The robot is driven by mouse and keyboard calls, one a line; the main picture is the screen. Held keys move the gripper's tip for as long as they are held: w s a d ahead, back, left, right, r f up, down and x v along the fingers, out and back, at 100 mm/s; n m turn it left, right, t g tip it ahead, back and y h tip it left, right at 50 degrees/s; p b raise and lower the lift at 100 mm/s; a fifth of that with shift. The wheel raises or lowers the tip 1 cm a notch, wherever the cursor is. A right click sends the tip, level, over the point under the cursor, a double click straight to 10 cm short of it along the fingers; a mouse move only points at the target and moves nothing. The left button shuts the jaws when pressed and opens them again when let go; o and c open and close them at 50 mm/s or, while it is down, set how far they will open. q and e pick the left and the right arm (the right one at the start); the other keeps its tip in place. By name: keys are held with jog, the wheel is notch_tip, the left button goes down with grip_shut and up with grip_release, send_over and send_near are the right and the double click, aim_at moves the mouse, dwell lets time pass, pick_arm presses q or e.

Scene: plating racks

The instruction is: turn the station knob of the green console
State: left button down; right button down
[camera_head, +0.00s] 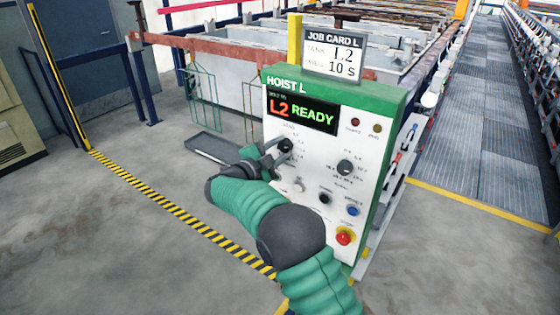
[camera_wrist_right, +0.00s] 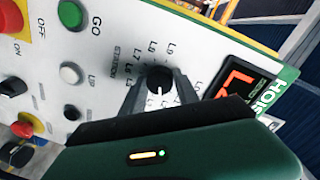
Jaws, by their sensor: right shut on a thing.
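The green console (camera_head: 388,92) is a white panel with a green top edge marked HOIST L. Its display (camera_head: 301,112) reads L2 READY. The station knob (camera_head: 286,145) is a black dial at the panel's upper left, partly covered by my fingers in the head view. In the right wrist view the knob (camera_wrist_right: 159,79) sits between the two fingers, with a white pointer line and L labels around it. My right gripper (camera_head: 279,148) is shut on the knob; it also shows in the right wrist view (camera_wrist_right: 158,88). My left gripper is out of view.
A second black dial (camera_head: 345,167), a blue button (camera_head: 353,210) and a red stop button (camera_head: 344,238) share the panel. A job card (camera_head: 332,54) stands above it. A low tray (camera_head: 210,147) lies behind left. Floor is clear left of the striped line.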

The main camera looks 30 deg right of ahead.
jog(key=shift+a+f+m+b, duration=0.1)
jog(key=shift+f+m+b, duration=0.1)
jog(key=shift+m+b, duration=0.9)
jog(key=shift+f+m+b, duration=0.2)
jog(key=shift+m+b, duration=0.6)
jog(key=shift+b, duration=0.45)
jog(key=c, duration=1.4)
grip_release()
jog(key=o, duration=0.5)
jog(key=shift+s+r, duration=0.15)
jog(key=shift+a+r, duration=0.1)
jog(key=b+v, duration=0.2)
jog(key=v, duration=1.5)
jog(key=shift+s, duration=0.1)
